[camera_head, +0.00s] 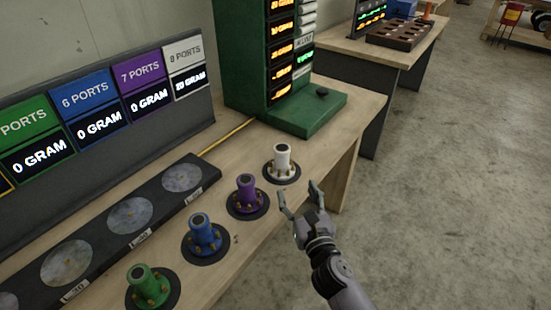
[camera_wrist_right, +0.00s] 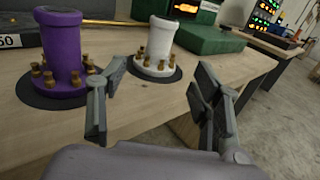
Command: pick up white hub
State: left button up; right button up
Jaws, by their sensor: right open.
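The white hub (camera_head: 282,158) stands upright on a round dark pad at the right end of a row of hubs, near the table's front edge. It has brass ports around its base. In the right wrist view the white hub (camera_wrist_right: 155,50) is ahead, between and beyond the fingers, not touched. My right gripper (camera_head: 300,197) is open and empty, just in front of the white hub and right of the purple hub. Its spread fingers also show in the right wrist view (camera_wrist_right: 160,105). My left gripper is not in view.
The purple hub (camera_head: 246,190) is close to the gripper's left; blue (camera_head: 202,234) and green (camera_head: 145,284) hubs stand farther along. A dark strip with round plates (camera_head: 130,213) lies behind. A green cabinet (camera_head: 310,112) stands beyond the white hub. Floor is clear at right.

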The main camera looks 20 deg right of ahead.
aim_at(284, 161)
jog(key=w, duration=1)
jog(key=shift+d, duration=0.1)
jog(key=w, duration=0.5)
jog(key=shift+w, duration=0.2)
jog(key=shift+c, duration=0.5)
grip_shut()
jog(key=shift+r, duration=0.2)
